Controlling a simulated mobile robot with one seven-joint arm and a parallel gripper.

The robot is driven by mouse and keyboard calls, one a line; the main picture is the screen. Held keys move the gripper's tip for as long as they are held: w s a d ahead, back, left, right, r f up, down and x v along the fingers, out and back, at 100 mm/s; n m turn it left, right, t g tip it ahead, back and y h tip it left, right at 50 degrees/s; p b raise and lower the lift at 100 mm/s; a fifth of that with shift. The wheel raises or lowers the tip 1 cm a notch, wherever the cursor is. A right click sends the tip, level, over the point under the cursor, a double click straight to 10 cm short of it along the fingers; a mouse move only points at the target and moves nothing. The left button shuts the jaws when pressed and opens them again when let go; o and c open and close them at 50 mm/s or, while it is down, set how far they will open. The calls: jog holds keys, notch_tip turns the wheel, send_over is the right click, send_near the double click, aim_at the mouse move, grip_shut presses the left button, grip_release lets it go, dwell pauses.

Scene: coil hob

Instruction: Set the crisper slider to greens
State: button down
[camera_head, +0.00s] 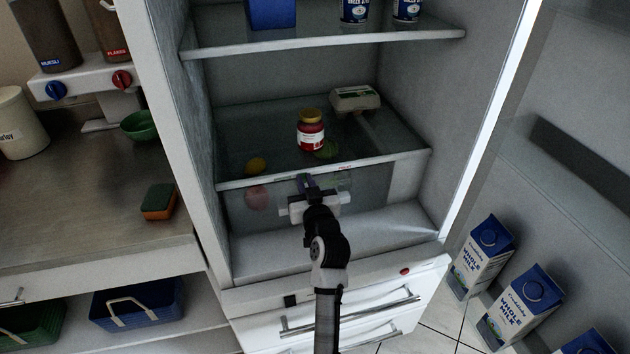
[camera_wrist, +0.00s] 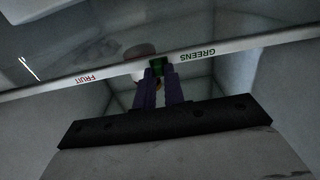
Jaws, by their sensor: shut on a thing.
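The slider stands between the two words, nearer GREENS. My gripper (camera_wrist: 159,75) is shut on the slider with its purple fingers on either side. In the head view my gripper (camera_head: 305,182) is at the shelf's front edge (camera_head: 375,165) and hides the slider.
Fridge walls flank my arm. Milk cartons (camera_head: 483,257) are in the door at right. A counter with a sponge (camera_head: 158,201) is at left.

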jog(key=shift+a, duration=0.25)
jog(key=c, duration=1.5)
grip_release()
jog(key=shift+s, duration=0.1)
jog(key=b+v, duration=0.4)
jog(key=v, duration=0.9)
jog(key=shift+s+d+b, duration=0.15)
jog(key=shift+s+b, duration=0.2)
